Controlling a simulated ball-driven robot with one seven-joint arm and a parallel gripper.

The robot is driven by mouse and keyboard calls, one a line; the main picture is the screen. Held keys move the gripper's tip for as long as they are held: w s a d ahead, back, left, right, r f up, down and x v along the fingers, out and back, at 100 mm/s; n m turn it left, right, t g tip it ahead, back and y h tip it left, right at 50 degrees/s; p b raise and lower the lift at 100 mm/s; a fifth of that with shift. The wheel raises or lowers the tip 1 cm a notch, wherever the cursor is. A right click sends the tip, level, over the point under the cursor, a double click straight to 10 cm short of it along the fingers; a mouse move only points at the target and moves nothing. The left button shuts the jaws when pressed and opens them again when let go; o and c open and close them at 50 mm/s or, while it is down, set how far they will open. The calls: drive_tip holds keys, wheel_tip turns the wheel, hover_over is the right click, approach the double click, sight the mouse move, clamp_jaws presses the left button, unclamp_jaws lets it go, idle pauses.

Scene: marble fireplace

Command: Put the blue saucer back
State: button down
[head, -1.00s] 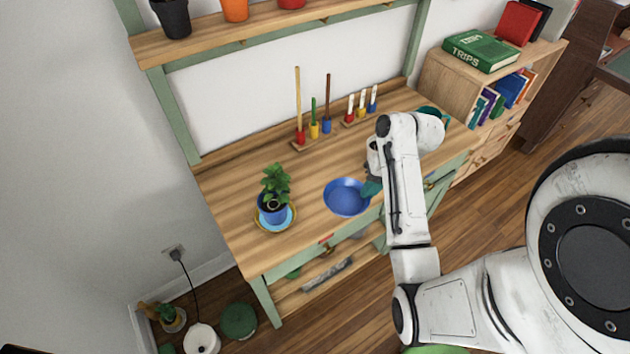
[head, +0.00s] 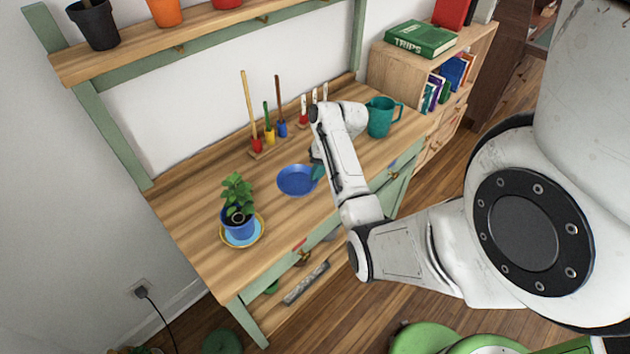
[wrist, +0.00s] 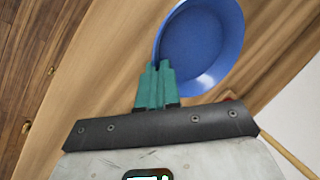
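The blue saucer (head: 295,181) is a round, shallow dish at the middle of the wooden tabletop, right of the potted plant. In the wrist view the saucer (wrist: 200,45) lies beyond the fingertips. My gripper (head: 318,172) is at its right edge, mostly hidden by my arm. In the wrist view its teal fingers (wrist: 157,68) are close together with the saucer's rim between them. I cannot tell whether the saucer touches the table or hangs just above it.
A plant in a blue pot (head: 239,224) stands on a yellow-rimmed saucer (head: 242,241) at the left. Upright tools (head: 268,130) stand at the back. A teal jug (head: 380,118) is behind my arm at right. The tabletop (head: 190,200) has free room around the saucer.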

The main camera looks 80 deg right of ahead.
drive_tip(key=shift+w+d+f, duration=0.35)
drive_tip(key=shift+w+f, duration=0.1)
drive_tip(key=shift+f, duration=1.7)
drive_tip(key=shift+f, duration=0.1)
drive_tip(key=c, duration=1.4)
unclamp_jaws()
drive_tip(key=shift+o, duration=0.2)
